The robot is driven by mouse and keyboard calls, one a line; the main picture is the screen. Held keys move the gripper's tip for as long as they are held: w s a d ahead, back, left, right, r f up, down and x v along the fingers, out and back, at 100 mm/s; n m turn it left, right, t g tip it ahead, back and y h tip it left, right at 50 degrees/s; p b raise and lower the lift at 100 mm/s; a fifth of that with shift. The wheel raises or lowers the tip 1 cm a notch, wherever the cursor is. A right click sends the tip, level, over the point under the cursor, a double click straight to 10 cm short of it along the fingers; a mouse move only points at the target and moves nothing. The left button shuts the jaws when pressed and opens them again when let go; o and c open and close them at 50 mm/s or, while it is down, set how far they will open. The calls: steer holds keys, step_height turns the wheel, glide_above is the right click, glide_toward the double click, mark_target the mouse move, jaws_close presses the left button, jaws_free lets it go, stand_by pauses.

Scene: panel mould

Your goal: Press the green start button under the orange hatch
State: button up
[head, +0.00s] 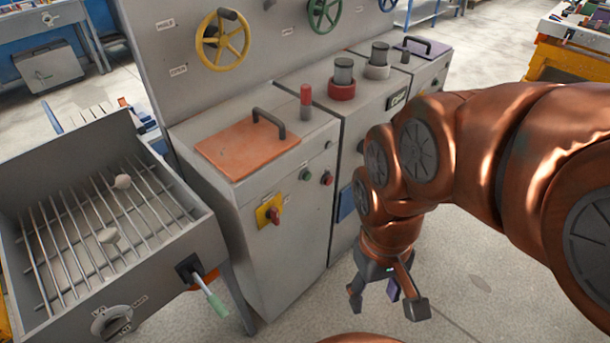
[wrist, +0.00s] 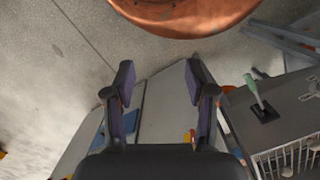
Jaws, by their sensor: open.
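The orange hatch (head: 247,148) lies shut on top of a grey cabinet (head: 285,245), with a dark handle at its back right. On the cabinet's front, below the hatch, the green button (head: 305,174) sits left of a red button (head: 327,178). A red rotary switch on a yellow plate (head: 269,211) is lower left of them. My gripper (head: 388,304) hangs low in front of the cabinets, right of the buttons and apart from them, fingers pointing down. In the wrist view my gripper (wrist: 160,85) is open and empty. The green button cannot be made out there.
A grey tray with a wire rack (head: 95,240) stands left, its green-handled lever (head: 212,298) sticking out forward. A neighbouring cabinet carries red and white collars (head: 342,90). Handwheels (head: 223,40) are on the panel behind. Open floor (head: 480,250) lies right.

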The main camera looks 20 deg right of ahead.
stand_by(0.3)
jaws_close()
stand_by(0.4)
stand_by(1.1)
